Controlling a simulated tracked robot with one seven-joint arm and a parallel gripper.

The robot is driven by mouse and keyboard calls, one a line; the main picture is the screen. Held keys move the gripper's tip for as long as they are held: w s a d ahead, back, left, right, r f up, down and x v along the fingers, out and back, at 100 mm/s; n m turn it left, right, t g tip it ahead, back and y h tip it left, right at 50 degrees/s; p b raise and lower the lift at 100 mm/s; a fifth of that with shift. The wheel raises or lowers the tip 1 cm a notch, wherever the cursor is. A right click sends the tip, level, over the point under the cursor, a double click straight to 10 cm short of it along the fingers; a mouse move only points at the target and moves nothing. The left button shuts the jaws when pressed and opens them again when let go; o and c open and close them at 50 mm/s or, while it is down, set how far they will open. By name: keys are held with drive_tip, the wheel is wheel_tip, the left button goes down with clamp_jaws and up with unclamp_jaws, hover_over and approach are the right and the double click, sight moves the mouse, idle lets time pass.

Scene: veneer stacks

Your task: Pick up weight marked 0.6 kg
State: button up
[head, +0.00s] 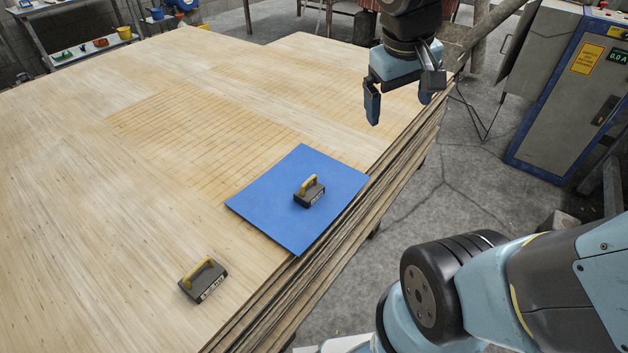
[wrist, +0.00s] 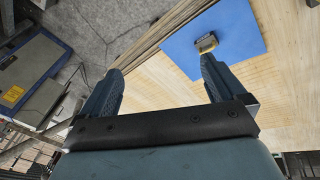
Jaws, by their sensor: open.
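Two dark weights with yellow handles lie on the veneer stack (head: 150,190). One weight (head: 310,193) sits on a blue sheet (head: 265,205) near the stack's right edge; the other weight (head: 203,281) lies on bare wood nearer the front. Their labels are too small to read, so I cannot tell which is 0.6 kg. My gripper (head: 398,103) is open and empty above the stack's far right edge, beyond and apart from both weights. The wrist view shows the weight (wrist: 206,42) on the blue sheet (wrist: 238,24) beyond the right fingertip.
A grey-blue cabinet (head: 556,90) with a numeric display stands on the right. A shelf (head: 80,55) with small items is at the back left. The stack's broad left and middle surface is clear. Concrete floor (head: 440,180) lies right of the stack.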

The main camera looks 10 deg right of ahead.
drive_tip(key=w+a+f+n+g+h, duration=0.2)
drive_tip(key=w+f+n+g+h, duration=0.1)
drive_tip(key=w+f+n+h, duration=0.45)
drive_tip(key=n+t, duration=1)
drive_tip(key=n, duration=0.7)
approach(302, 196)
drive_tip(key=shift+w+d+r, duration=0.1)
drive_tip(key=shift+d+r, duration=0.1)
drive_tip(key=shift+w+f, duration=0.1)
drive_tip(key=shift+f, duration=0.1)
drive_tip(key=x, duration=0.7)
drive_tip(key=shift+w+d+f, duration=0.1)
drive_tip(key=shift+d, duration=0.05)
drive_tip(key=shift+x, duration=3.05)
drive_tip(key=shift+w, duration=0.1)
drive_tip(key=shift+c, duration=0.4)
